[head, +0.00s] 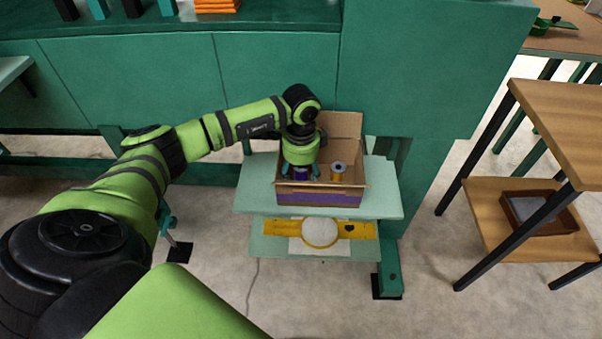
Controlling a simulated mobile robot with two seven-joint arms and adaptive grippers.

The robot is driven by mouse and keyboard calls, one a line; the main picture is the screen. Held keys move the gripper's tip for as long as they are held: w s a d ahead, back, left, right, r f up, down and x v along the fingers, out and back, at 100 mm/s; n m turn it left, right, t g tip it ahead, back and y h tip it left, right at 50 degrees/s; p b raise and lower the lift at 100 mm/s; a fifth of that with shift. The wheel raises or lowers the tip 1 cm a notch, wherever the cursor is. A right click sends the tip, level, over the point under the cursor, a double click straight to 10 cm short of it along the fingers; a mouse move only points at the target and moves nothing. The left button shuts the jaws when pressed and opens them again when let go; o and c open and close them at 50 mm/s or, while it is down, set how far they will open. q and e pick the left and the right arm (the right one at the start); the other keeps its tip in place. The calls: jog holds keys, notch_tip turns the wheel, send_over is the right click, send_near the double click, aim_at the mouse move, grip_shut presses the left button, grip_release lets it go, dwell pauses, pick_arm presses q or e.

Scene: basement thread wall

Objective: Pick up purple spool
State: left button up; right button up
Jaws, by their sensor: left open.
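The purple spool (301,173) stands inside an open cardboard box (320,197), on the box's left side. My left gripper (299,172) reaches down into the box directly over the spool, with its fingers open on either side of it. The gripper and wrist hide the spool's top. I cannot tell whether the fingers touch it. My right gripper does not show.
An orange and grey spool (338,172) stands to the right in the same box. The box sits on a pale green shelf (385,190); a yellow item with a round white middle (320,232) lies on the shelf below. A wooden table (560,115) stands at right.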

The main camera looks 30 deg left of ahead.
pick_arm(q)
jog(key=c, duration=1)
jog(key=shift+c, duration=0.2)
